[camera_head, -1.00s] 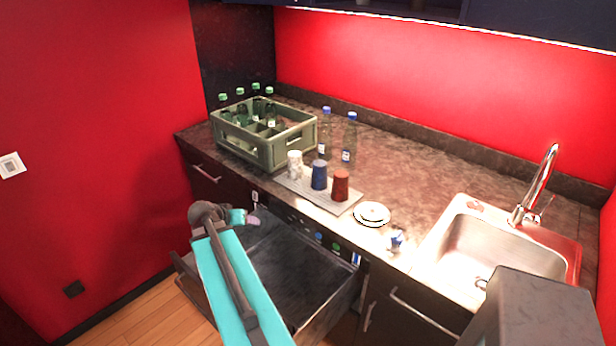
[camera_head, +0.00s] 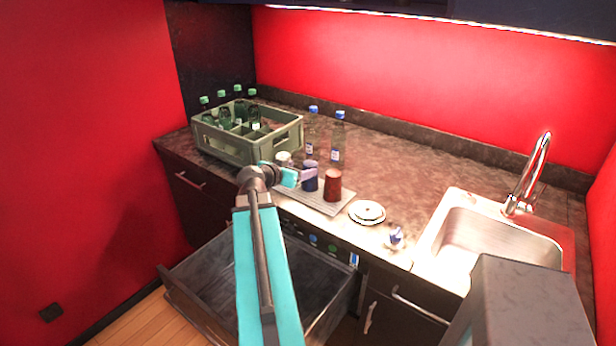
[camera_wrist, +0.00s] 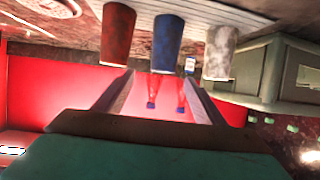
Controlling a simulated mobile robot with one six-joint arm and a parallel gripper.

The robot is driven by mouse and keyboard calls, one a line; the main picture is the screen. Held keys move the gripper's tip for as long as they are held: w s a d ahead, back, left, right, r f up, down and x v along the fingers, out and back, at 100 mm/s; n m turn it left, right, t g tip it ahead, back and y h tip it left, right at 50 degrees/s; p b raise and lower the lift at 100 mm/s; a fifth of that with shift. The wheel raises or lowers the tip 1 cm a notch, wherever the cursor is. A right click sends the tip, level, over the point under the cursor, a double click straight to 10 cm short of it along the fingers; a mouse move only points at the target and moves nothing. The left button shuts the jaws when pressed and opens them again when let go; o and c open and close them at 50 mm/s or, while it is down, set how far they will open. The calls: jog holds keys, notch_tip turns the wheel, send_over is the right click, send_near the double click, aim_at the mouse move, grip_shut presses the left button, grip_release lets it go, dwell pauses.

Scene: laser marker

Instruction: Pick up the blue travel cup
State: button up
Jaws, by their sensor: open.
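The blue travel cup (camera_head: 310,181) stands on a light tray (camera_head: 318,203) on the counter, between a red cup (camera_head: 332,186) and a white patterned cup (camera_head: 283,159). My gripper (camera_head: 305,174) is in front of the blue cup and hides part of it and of the white cup. In the wrist view the picture is upside down, and the blue cup (camera_wrist: 167,45) lies between my two open fingers (camera_wrist: 160,98), just beyond their tips. The red cup (camera_wrist: 117,33) and the white cup (camera_wrist: 219,50) stand on either side. My gripper holds nothing.
A green crate (camera_head: 235,148) with bottles stands to the left. Two clear bottles (camera_head: 337,140) stand behind the cups. Stacked plates (camera_head: 367,212) and a sink (camera_head: 495,240) are to the right. An open drawer (camera_head: 250,270) juts out below the counter.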

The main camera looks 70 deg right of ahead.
aim_at(307, 167)
jog(key=shift+w, duration=0.25)
jog(key=shift+d+f+p, duration=0.25)
jog(key=shift+d+p, duration=0.05)
jog(key=shift+d, duration=0.25)
jog(key=p+x, duration=0.2)
jog(key=x, duration=0.4)
jog(key=shift+d+f, duration=0.15)
jog(key=shift+d, duration=0.05)
jog(key=shift+s+d+f, duration=0.1)
jog(key=shift+d+f, duration=0.1)
jog(key=shift+d, duration=0.05)
jog(key=shift+d+p, duration=0.1)
jog(key=shift+p, duration=0.2)
jog(key=p+x, duration=0.2)
jog(key=shift+s+d, duration=0.15)
jog(key=shift+d, duration=0.25)
jog(key=shift+p+x, duration=0.7)
jog(key=shift+x, duration=0.4)
jog(key=shift+f, duration=0.2)
